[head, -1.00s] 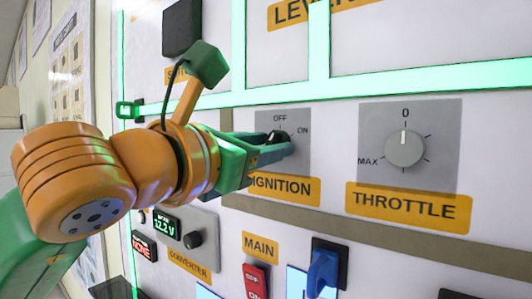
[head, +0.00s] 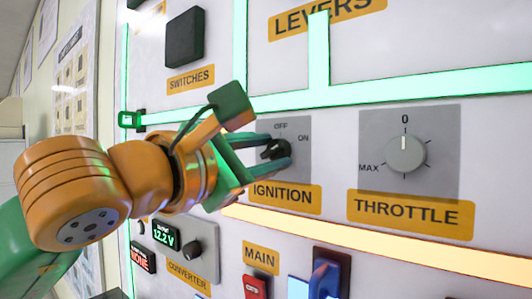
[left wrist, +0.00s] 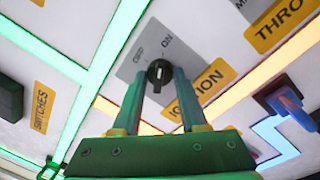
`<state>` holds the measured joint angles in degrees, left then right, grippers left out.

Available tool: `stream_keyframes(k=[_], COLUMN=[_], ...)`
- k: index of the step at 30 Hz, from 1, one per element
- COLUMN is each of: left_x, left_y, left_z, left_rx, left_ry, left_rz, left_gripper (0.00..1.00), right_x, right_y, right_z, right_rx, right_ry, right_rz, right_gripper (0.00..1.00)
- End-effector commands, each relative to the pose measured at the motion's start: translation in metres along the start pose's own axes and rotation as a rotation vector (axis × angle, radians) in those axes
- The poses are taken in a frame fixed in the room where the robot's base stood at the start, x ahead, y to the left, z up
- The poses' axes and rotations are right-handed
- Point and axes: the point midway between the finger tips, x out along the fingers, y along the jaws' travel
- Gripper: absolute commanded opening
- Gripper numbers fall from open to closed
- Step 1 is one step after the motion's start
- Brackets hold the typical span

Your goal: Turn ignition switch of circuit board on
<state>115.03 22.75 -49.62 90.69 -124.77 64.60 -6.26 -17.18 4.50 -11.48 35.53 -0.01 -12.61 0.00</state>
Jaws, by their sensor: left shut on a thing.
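The ignition switch is a small black knob (head: 273,149) on a grey plate marked OFF and ON, above an orange IGNITION label (head: 286,196). My left gripper (head: 279,151) has its two fingers closed on the knob, one on the upper side and one on the lower side in the head view. The left wrist view shows the knob (left wrist: 158,71) between the fingertips, near the OFF and ON marks. The fingers hide part of the knob, so its exact pointing is hard to read. My right gripper is in neither view.
The throttle dial (head: 405,154) sits to the right on its own grey plate. Below are a red MAIN switch (head: 256,287) and a blue lever (head: 326,275). A black square switch (head: 185,37) is above. An orange strip (head: 375,241) glows under the labels.

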Motion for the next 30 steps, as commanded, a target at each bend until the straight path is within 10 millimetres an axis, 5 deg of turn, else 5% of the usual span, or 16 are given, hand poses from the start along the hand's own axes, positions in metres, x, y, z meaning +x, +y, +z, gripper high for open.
stream_keyframes(k=[11,12,15,24,30], left_x=[0.0,0.0,0.0,-0.004,-0.044], left_y=[0.001,0.001,0.001,-0.001,-0.003], left_z=[0.0,0.0,0.0,-0.001,-0.004], left_rx=[0.005,0.005,0.004,0.004,0.005], left_ry=[0.0,0.0,0.0,-0.001,-0.002], left_rz=[0.002,0.002,0.002,0.003,0.005], left_gripper=[0.0,0.53,0.73,0.73,0.73], right_x=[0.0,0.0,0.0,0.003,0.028], right_y=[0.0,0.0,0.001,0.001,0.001], right_z=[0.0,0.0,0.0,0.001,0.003], right_rx=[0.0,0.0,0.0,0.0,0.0], right_ry=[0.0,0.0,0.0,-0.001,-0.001], right_rz=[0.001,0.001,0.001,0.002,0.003], right_gripper=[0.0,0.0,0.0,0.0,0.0])
